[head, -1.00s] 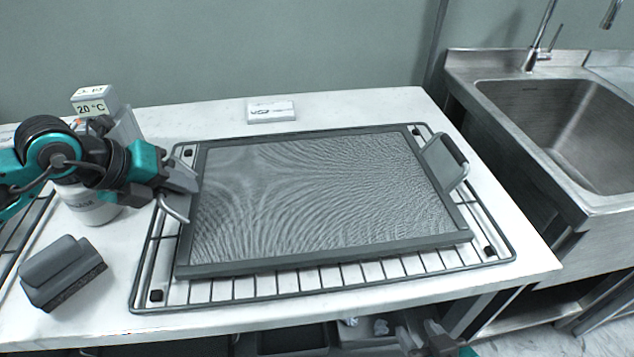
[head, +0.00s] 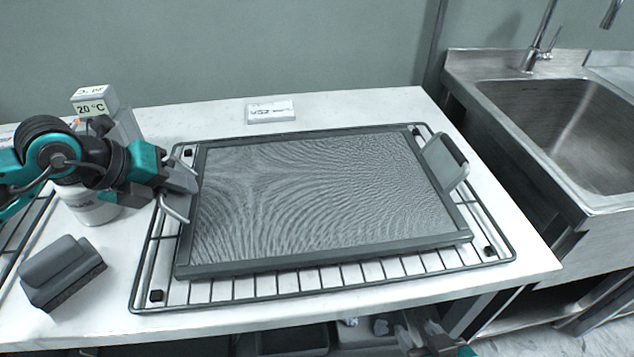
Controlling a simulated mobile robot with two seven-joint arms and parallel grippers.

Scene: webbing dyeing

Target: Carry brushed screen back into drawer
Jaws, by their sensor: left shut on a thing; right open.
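The screen (head: 320,195), a grey mesh in a dark rectangular frame, lies on a wire rack on the white counter. It has a handle at each end; the right handle (head: 444,163) is free. My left gripper (head: 180,190) is shut on the screen's left handle, which it partly hides. My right gripper (head: 415,338) is open and empty, low at the bottom edge of the view, below the counter front. Open drawer space with grey bins (head: 292,341) shows under the counter edge; most of it is cut off.
The wire rack (head: 330,284) extends around the screen. A grey brush (head: 60,272) lies at the left front. A small white box (head: 271,112) sits at the back. A steel sink (head: 560,120) is at right.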

